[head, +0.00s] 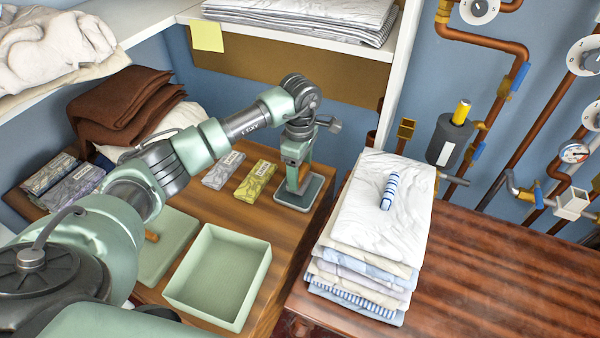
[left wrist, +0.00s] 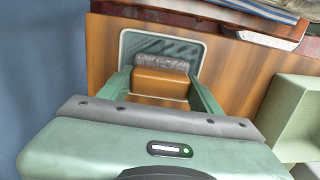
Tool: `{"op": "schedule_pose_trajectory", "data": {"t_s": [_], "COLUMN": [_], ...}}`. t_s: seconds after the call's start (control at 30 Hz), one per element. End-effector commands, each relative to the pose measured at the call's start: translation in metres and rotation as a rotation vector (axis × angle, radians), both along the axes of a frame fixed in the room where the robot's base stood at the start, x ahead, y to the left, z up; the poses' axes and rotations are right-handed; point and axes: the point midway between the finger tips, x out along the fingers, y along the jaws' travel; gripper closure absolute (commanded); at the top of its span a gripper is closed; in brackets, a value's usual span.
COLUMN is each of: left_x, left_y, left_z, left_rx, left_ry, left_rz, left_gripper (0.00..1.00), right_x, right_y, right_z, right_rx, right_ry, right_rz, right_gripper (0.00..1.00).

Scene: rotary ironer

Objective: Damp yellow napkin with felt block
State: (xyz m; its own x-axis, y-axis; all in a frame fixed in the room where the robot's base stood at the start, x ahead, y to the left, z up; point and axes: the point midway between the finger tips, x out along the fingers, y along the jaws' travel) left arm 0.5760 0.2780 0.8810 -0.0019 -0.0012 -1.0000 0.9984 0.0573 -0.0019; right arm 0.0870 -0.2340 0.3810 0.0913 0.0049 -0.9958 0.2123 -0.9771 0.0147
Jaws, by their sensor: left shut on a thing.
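My left gripper (head: 293,176) points down at the back of the wooden counter and is shut on the felt block. The block (head: 291,170) has an orange-brown body, partly hidden by the fingers in the head view. In the left wrist view the block (left wrist: 160,82) sits between both fingers, with a dark grey felt edge at its far side. It is over or in a small grey-green shallow tray (head: 315,187); I cannot tell whether it touches the bottom. My right gripper is out of view.
A stack of folded cloths (head: 375,235) with a blue-striped roll (head: 389,190) on top stands right of the tray. A yellow-green packet (head: 256,182) and a grey one (head: 223,170) lie left. An open green box (head: 262,275) is in front. Copper pipes (head: 540,105) line the wall.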

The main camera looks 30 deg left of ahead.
Motion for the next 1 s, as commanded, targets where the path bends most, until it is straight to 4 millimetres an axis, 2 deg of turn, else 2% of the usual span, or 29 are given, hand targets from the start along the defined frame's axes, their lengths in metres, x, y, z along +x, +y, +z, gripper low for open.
{"op": "schedule_pose_trajectory", "data": {"t_s": [0.1, 0.5, 0.87, 1.0], "left_x": [0.001, 0.001, 0.000, -0.002], "left_y": [0.000, 0.000, 0.001, 0.016], "left_z": [0.013, 0.044, 0.044, 0.042], "left_rx": [0.001, 0.001, 0.001, 0.002], "left_ry": [-0.003, -0.004, -0.002, 0.000], "left_rz": [0.000, 0.001, -0.003, -0.077], "left_gripper": [0.69, 0.69, 0.69, 0.69], "right_x": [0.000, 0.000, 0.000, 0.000], "right_y": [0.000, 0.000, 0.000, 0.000], "right_z": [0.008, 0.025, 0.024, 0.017], "right_rx": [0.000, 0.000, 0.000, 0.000], "right_ry": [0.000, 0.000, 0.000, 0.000], "right_rz": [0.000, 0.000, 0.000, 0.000], "right_gripper": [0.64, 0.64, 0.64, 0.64]}}
